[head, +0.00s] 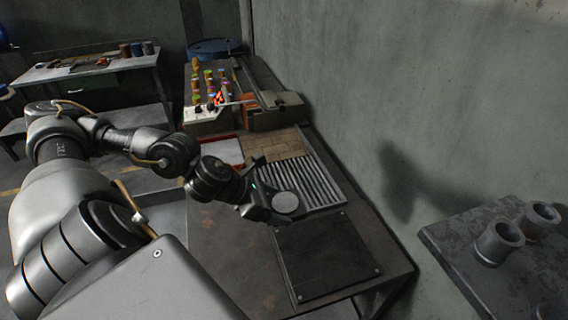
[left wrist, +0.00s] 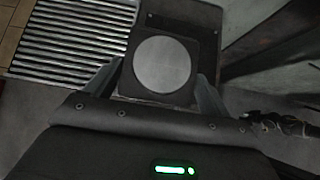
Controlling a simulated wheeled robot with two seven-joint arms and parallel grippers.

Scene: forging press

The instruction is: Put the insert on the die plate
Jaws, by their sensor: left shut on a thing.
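The insert, a pale grey round-faced piece (head: 285,203), is held by my left gripper (head: 271,207) just above the far left edge of the die plate. The die plate (head: 325,258) is a dark square plate with small bolts at its corners, lying on the workbench. In the left wrist view the insert (left wrist: 167,65) sits between the two fingers of my left gripper (left wrist: 160,85), its round face toward the camera, and part of the die plate (left wrist: 185,14) shows behind it. The gap between insert and plate is hard to judge. My right gripper is not in view.
A ribbed metal rack (head: 300,183) lies just beyond the die plate on the bench (head: 228,245). Farther back are a red-edged tray (head: 222,150) and several coloured pieces. A wall (head: 400,100) bounds the right; a side table (head: 470,255) holds two metal cylinders.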

